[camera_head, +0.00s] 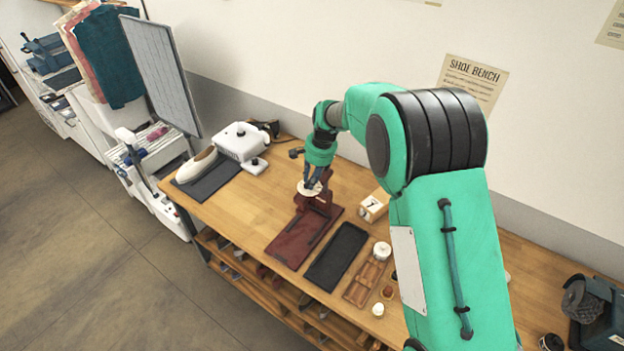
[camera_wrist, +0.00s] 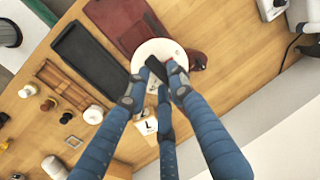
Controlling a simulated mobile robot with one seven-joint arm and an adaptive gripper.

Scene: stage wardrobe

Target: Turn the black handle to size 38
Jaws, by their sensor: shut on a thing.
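The dark red shoe stand (camera_head: 303,240) stands on the wooden bench, with a round white dial (camera_head: 309,188) at its upper end. The dial also shows in the wrist view (camera_wrist: 147,48). The black handle (camera_wrist: 155,67) lies across the dial's face. My gripper (camera_head: 313,182) reaches down over the dial. In the wrist view my gripper (camera_wrist: 157,80) has its blue fingers closed around the black handle. The fingers cover part of the dial, and its size marks cannot be read, so I cannot tell which size the handle points at.
A black tray (camera_head: 337,257) and a wooden compartment tray (camera_head: 356,291) lie right of the stand, with small jars nearby. A pale marked block (camera_head: 373,206) is close to my arm. A white machine (camera_head: 240,142) and a shoe (camera_head: 197,166) stand left. Bare bench lies between.

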